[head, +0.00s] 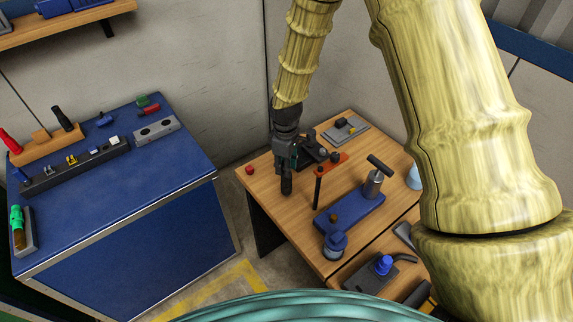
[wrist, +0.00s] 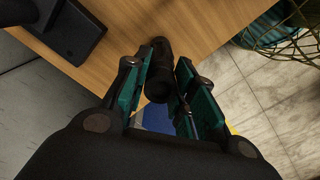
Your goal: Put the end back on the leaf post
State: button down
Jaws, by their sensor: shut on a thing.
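My gripper (head: 286,168) points down over the left part of the wooden table. It is shut on a dark, rounded cylindrical piece (head: 287,186), which hangs below the fingers. In the wrist view, the dark piece (wrist: 160,62) shows between the two teal fingers, with a round end towards the camera. I cannot tell whether it touches the table. A thin dark upright post (head: 318,188) stands just right of the gripper. An orange-red flat strip (head: 335,163) lies behind its top; I cannot tell whether they are joined. No part is clearly marked as the leaf post.
A blue base (head: 350,212) with a grey T-handled press (head: 376,180) stands to the right on the wooden table (head: 262,183). A dark fixture (head: 312,148) is behind the gripper. A blue workbench (head: 120,195) with tools stands further left.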

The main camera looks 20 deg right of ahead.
jog(key=shift+d+f+b, duration=0.1)
jog(key=shift+f+b, duration=0.3)
jog(key=shift+f, duration=0.5)
jog(key=c, duration=1.1)
grip_release()
notch_tip(320, 180, up, 12)
jog(key=shift+f, duration=0.15)
jog(key=shift+r+p, duration=1.65)
jog(key=shift+r, duration=0.45)
